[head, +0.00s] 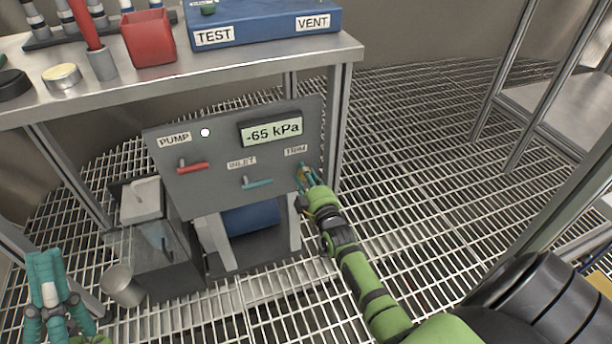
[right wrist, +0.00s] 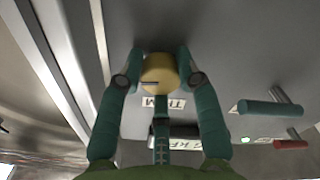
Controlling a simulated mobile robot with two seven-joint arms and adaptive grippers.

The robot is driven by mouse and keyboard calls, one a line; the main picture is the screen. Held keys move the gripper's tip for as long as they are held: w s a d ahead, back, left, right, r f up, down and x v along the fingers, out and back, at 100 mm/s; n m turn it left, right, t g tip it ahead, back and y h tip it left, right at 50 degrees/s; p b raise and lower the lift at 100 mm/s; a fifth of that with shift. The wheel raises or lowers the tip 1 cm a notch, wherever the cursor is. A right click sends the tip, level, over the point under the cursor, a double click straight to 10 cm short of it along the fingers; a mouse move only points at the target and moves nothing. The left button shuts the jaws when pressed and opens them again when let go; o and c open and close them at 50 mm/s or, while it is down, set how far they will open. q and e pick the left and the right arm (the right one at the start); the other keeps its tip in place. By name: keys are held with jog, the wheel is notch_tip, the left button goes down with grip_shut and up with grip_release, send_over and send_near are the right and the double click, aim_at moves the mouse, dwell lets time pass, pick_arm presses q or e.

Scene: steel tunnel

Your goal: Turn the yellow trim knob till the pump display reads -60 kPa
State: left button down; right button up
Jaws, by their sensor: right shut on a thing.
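The grey pump panel (head: 215,192) stands below the bench. Its pump display (head: 272,130) reads -65 kPa. The yellow trim knob (right wrist: 160,74) sits on the panel by the TRIM label, with a dark line on its face. In the head view the knob (head: 304,174) is mostly covered by my right gripper (head: 307,180). My right gripper (right wrist: 160,70) is shut on the knob, one finger on each side. My left gripper (head: 45,274) hangs at the lower left of the head view, away from the panel; its fingertips sit close together, and whether it is open cannot be told.
A red PUMP lever (head: 194,168) and a teal INLET lever (head: 258,184) are on the panel left of the knob. The bench (head: 250,75) above carries a red cup (head: 148,38) and a blue TEST/VENT box (head: 262,24). Grating floor (head: 420,150) is clear to the right.

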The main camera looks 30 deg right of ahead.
jog(key=m+p, duration=0.2)
jog(key=m, duration=0.1)
jog(key=shift+m, duration=0.4)
jog(key=shift+f, duration=0.15)
pick_arm(q)
jog(key=w+a+f+n+g+y, duration=0.1)
jog(key=w+f+n+g+y, duration=0.1)
jog(key=w+f+g+y, duration=0.3)
notch_tip(320, 180, down, 4)
jog(key=shift+w+r+y, duration=0.1)
jog(key=shift+w+y, duration=0.3)
jog(key=shift+w, duration=0.6)
pick_arm(e)
jog(key=o, duration=1.1)
jog(key=shift+d, duration=0.1)
jog(key=shift+o, duration=0.2)
